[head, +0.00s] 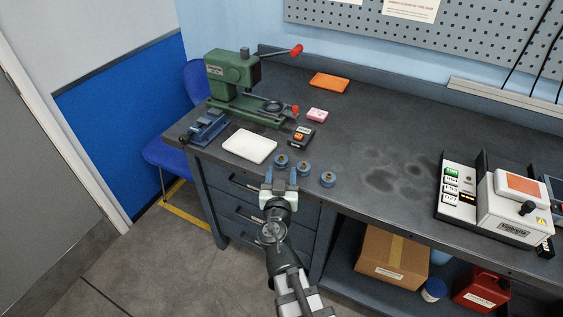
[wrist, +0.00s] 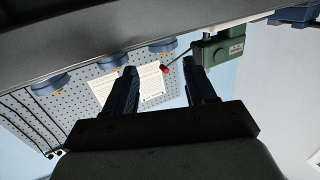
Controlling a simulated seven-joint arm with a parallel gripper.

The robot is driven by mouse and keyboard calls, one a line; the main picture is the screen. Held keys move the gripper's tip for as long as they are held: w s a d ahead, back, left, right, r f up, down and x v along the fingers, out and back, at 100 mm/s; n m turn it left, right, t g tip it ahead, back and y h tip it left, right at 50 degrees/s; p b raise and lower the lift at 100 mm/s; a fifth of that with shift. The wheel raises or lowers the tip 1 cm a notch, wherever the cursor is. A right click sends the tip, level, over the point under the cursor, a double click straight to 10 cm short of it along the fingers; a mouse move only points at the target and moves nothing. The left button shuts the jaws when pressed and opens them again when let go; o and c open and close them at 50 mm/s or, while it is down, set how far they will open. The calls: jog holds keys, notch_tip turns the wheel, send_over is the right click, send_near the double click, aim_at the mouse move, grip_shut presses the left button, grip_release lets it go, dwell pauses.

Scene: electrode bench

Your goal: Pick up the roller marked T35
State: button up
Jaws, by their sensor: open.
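Three short blue rollers stand in a slanting row near the bench's front edge: a left roller (head: 281,160), a middle roller (head: 304,169) and a right roller (head: 328,180). Their marks are too small to read, so I cannot tell which is T35. My gripper (head: 281,174) is open and empty, just in front of the left and middle rollers. In the wrist view, which is upside down, my two fingers (wrist: 160,68) stand apart with nothing between them. The blue rollers (wrist: 50,83) show beyond them, along the bench edge.
A white pad (head: 250,146) and a small black device (head: 299,137) lie behind the rollers. A green press (head: 240,85) and a blue vise (head: 207,127) stand at the back left. A white machine (head: 510,208) is far right. The bench middle (head: 375,150) is clear.

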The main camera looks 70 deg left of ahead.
aim_at(281, 157)
jog(key=shift+s+a, duration=0.2)
jog(key=shift+a, duration=0.25)
jog(key=shift+x, duration=3.5)
jog(key=c, duration=0.7)
jog(key=shift+c, duration=0.2)
jog(key=shift+r, duration=0.1)
